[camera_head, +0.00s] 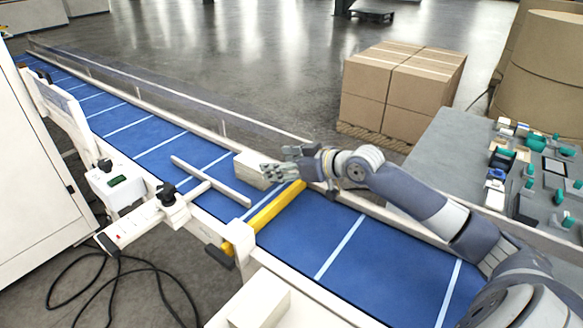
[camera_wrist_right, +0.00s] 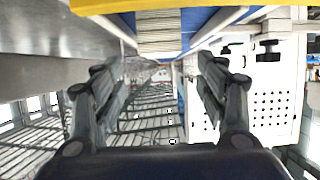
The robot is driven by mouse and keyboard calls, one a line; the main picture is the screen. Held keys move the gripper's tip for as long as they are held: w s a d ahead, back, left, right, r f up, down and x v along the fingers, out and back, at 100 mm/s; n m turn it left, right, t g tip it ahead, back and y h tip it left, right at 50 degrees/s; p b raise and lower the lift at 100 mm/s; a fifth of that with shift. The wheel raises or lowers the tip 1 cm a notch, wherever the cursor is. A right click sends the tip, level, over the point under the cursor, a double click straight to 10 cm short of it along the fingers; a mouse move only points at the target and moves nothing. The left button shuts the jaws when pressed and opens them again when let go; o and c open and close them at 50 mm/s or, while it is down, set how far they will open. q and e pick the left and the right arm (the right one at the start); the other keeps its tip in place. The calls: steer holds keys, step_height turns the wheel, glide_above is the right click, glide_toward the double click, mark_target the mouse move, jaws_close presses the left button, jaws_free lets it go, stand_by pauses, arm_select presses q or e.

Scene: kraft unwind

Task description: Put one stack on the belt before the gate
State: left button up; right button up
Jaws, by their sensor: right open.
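A pale stack (camera_head: 248,166) rests on the blue belt (camera_head: 180,150), near the far rail and just up the belt from the yellow gate (camera_head: 268,216). My right gripper (camera_head: 270,173) is beside the stack, its fingers overlapping the stack's right side in the head view. In the right wrist view, the two fingers (camera_wrist_right: 157,75) stand wide apart with nothing between them. The layered edge of the stack (camera_wrist_right: 168,32) shows beyond them at the top. Whether the fingers touch the stack is unclear. My left gripper is out of view.
A thin white bar (camera_head: 210,181) crosses over the belt left of the stack. A pale block (camera_head: 259,301) lies at the front on a white surface. Cartons (camera_head: 405,88) stand behind the belt, and a grey table (camera_head: 450,150) with small items is at right.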

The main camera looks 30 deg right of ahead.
steer(key=shift+b+v, duration=0.4)
steer(key=shift+v, duration=1.75)
steer(key=shift+a, duration=0.1)
